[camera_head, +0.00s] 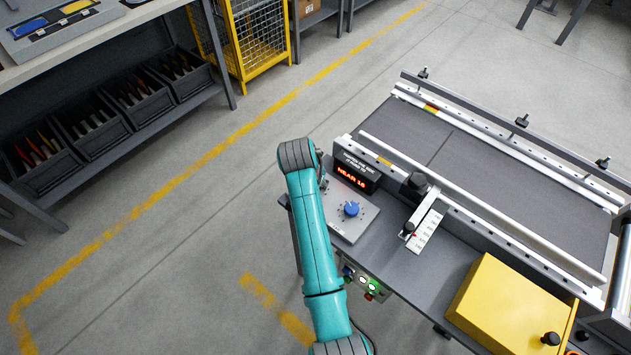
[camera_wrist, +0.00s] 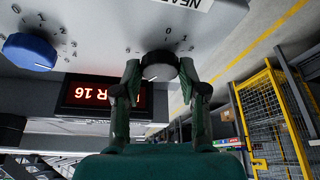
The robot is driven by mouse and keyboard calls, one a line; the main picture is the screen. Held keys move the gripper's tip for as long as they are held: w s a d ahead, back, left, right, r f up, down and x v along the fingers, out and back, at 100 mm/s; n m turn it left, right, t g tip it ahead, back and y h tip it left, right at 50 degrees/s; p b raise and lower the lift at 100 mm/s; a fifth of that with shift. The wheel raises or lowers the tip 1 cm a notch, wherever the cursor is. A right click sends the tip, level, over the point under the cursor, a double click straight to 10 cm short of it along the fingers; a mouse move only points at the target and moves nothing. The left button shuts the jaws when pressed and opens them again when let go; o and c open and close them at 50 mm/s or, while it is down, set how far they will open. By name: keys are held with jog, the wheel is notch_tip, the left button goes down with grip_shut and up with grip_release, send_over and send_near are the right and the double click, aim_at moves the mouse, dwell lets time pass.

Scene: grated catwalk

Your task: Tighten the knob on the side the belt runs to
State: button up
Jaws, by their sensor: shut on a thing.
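The conveyor belt (camera_head: 490,185) is dark grey and runs between metal rails in the head view. In the wrist view my gripper (camera_wrist: 160,72) is shut around a black knob (camera_wrist: 160,63), one finger on each side. Numbers, among them 0 and 1, are printed around this knob. A blue knob (camera_wrist: 29,51) with its own dial is to the left; it also shows in the head view (camera_head: 351,209). The lit display (camera_head: 353,177) reads NEAR 16 in red. In the head view my gripper and the held knob are hidden behind my arm.
A black-knobbed lever with a scale (camera_head: 426,231) lies right of the blue knob. A yellow box (camera_head: 510,308) stands at the conveyor's near end. Lit buttons (camera_head: 364,283) are on the front edge. A bench with bins (camera_head: 130,100) and a yellow cage (camera_head: 250,40) stand across open floor.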

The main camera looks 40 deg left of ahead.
dwell(0.3)
jog(key=o, duration=1.1)
jog(key=shift+o, duration=0.2)
jog(key=v, duration=1.2)
